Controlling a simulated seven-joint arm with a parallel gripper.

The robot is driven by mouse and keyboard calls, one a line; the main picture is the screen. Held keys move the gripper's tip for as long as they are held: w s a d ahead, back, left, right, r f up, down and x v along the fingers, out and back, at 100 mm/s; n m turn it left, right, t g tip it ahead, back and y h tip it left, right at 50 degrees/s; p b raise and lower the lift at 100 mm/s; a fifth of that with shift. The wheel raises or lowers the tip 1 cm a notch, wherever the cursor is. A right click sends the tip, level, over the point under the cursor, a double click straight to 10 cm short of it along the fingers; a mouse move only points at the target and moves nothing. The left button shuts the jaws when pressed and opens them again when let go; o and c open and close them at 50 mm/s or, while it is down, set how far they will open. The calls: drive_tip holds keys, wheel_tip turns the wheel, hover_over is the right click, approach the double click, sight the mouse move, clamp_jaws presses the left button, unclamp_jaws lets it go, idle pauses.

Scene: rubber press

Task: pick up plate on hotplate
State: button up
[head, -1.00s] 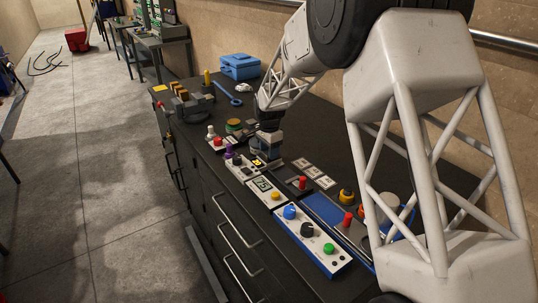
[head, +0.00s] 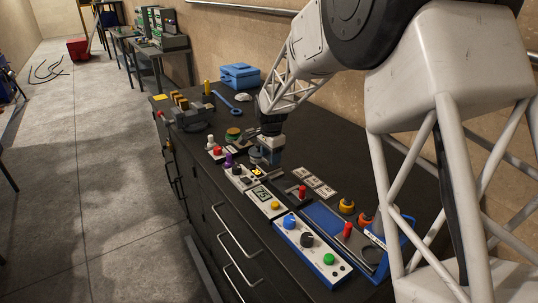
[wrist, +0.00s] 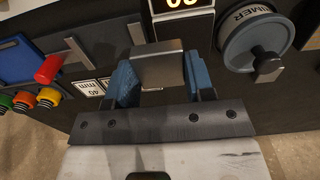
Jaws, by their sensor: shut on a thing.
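My gripper (wrist: 160,80) has its two blue fingers shut on a small square grey metal plate (wrist: 160,66), which sits between them in the wrist view. In the head view my gripper (head: 269,160) is over the bench, just behind a pale control unit with a small lit yellow display (head: 257,172). Part of that display (wrist: 183,4) shows at the top of the wrist view; this unit appears to be the hotplate. The plate hides what lies directly beneath it. I cannot tell how far the plate is above the surface.
A white panel with coloured knobs (head: 309,246), a readout unit (head: 264,200) and small cards (head: 313,181) lie nearby. A blue box (head: 239,76) stands farther back.

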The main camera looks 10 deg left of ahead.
drive_tip(key=s+d+r, duration=0.1)
drive_tip(key=s+d, duration=0.4)
drive_tip(key=s, duration=0.6)
drive_tip(key=shift+s, duration=0.4)
drive_tip(key=shift+w, duration=0.1)
